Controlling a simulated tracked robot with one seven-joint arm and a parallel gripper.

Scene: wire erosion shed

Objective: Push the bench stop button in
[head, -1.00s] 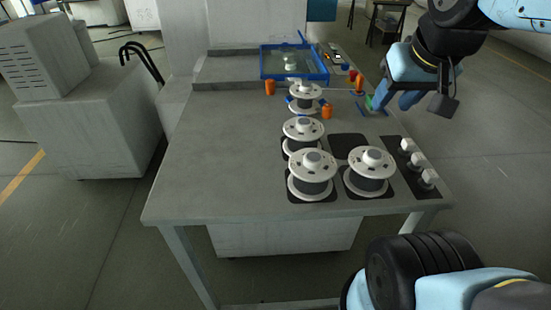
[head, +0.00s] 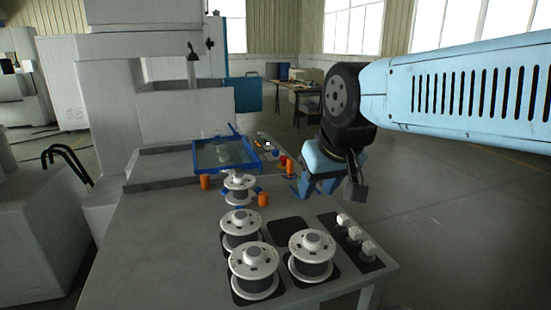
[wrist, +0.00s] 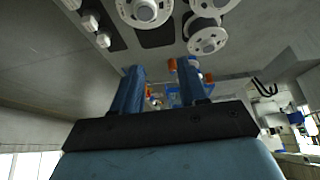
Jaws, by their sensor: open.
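A small red item (head: 283,160), which may be the stop button, shows near the far right edge of the grey bench (head: 160,235). It is too small to make out its shape. An orange cylinder stands close beside it (head: 290,168). My gripper (head: 313,190) hangs over the bench's right edge, nearer to me and a little right of the red item, apart from it in the picture. Its two blue fingers are spread with nothing between them. In the wrist view the fingers (wrist: 160,70) are also apart, with small red and orange items beyond them.
White spools (head: 254,270) stand on dark pads on the near bench. White knobs (head: 356,233) line its right side. Orange cylinders (head: 205,182) stand by a blue-rimmed tray (head: 228,155). A small panel (head: 267,146) lies behind. The floor right of the bench is clear.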

